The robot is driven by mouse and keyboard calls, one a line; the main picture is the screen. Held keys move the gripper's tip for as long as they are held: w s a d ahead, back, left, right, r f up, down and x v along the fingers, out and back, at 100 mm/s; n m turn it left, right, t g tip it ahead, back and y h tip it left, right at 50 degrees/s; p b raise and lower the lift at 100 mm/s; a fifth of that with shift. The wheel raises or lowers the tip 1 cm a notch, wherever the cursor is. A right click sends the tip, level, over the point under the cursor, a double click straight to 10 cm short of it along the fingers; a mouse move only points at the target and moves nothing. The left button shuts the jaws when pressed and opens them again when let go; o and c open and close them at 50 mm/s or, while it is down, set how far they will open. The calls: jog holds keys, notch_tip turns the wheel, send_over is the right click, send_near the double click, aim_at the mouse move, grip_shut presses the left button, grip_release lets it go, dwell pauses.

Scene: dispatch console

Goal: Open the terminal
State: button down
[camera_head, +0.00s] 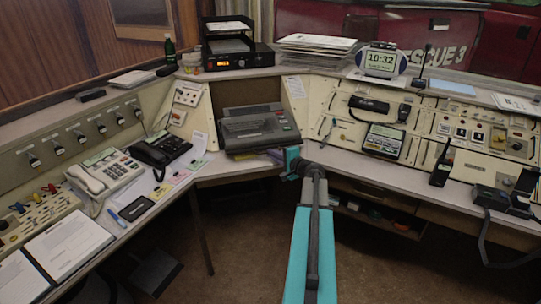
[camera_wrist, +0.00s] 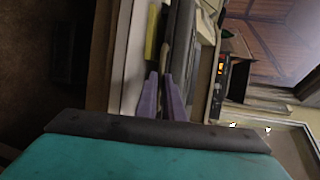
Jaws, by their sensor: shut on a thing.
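The terminal (camera_head: 258,125) is a dark grey, box-like unit on the desk in the corner of the console. Its top looks low and folded down, not raised. My gripper (camera_head: 274,155) is at its front edge, just above the desk edge, with purple fingers pointing left. In the wrist view my gripper (camera_wrist: 163,88) has its two purple fingers close together at the dark front edge of the terminal (camera_wrist: 182,45). They are shut on that edge; the exact contact is hard to see. A yellow strip (camera_wrist: 151,32) lies beside the fingers.
A black telephone (camera_head: 160,149) and a beige telephone (camera_head: 103,173) stand on the left desk. A black radio unit (camera_head: 238,55) with a tray on top is on the shelf behind. A handheld radio (camera_head: 440,165) stands on the right desk. The floor (camera_head: 250,230) in front is clear.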

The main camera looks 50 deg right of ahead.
jog(key=shift+s+a, duration=0.1)
jog(key=shift+s, duration=0.25)
jog(key=c, duration=1.9)
grip_release()
jog(key=b+v, duration=0.1)
jog(key=v, duration=1.2)
jog(key=shift+s+b, duration=0.35)
jog(key=shift+s, duration=0.05)
jog(key=shift+a, duration=0.1)
